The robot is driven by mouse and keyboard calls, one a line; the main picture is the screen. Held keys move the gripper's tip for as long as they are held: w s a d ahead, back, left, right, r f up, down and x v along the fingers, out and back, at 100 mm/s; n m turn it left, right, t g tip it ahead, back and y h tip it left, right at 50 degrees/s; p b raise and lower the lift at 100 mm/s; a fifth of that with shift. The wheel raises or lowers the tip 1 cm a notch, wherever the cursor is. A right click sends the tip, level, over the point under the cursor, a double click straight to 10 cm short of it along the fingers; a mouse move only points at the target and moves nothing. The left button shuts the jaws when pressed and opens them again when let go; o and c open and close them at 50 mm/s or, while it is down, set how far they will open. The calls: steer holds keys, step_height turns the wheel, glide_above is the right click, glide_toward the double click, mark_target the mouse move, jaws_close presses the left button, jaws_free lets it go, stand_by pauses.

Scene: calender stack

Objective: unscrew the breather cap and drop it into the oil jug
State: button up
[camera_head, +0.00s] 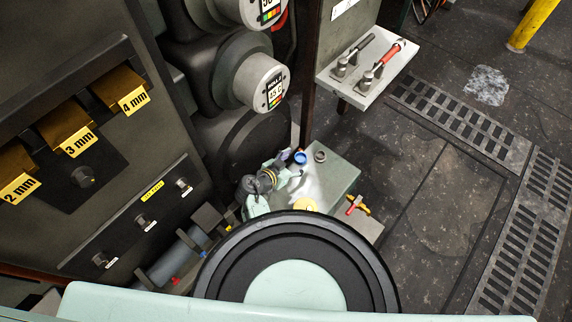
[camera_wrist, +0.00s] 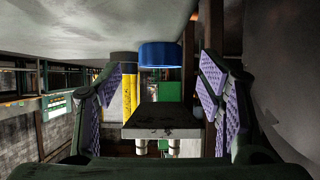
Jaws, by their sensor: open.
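The blue breather cap (camera_head: 300,158) stands on the pale green box top (camera_head: 339,172) in the head view. In the wrist view, which looks upside down, the blue cap (camera_wrist: 160,54) sits against the pale surface, centred between my fingers. My gripper (camera_wrist: 160,92) is open, with one purple-padded finger on each side and clear gaps to the cap. In the head view my gripper (camera_head: 287,166) is just left of the cap. I cannot identify the oil jug surely; a yellow round thing (camera_head: 305,204) is partly hidden behind my black disc.
A short grey ring-like fitting (camera_head: 320,156) stands right of the cap. A red-handled tool (camera_head: 355,204) lies near the box's front. The roll machine (camera_head: 262,84) rises behind at left. A shelf with two levers (camera_head: 341,77) is at upper right. Floor right of the box is open.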

mark_target(298, 162)
steer(key=shift+x, duration=1.45)
steer(key=c, duration=1.2)
steer(key=shift+r, duration=0.15)
steer(key=shift+c, duration=0.2)
steer(key=shift+r, duration=0.1)
steer(key=shift+r+p, duration=0.75)
steer(key=shift+r, duration=0.15)
steer(key=shift+r+p, duration=1.5)
steer(key=shift+r, duration=1.05)
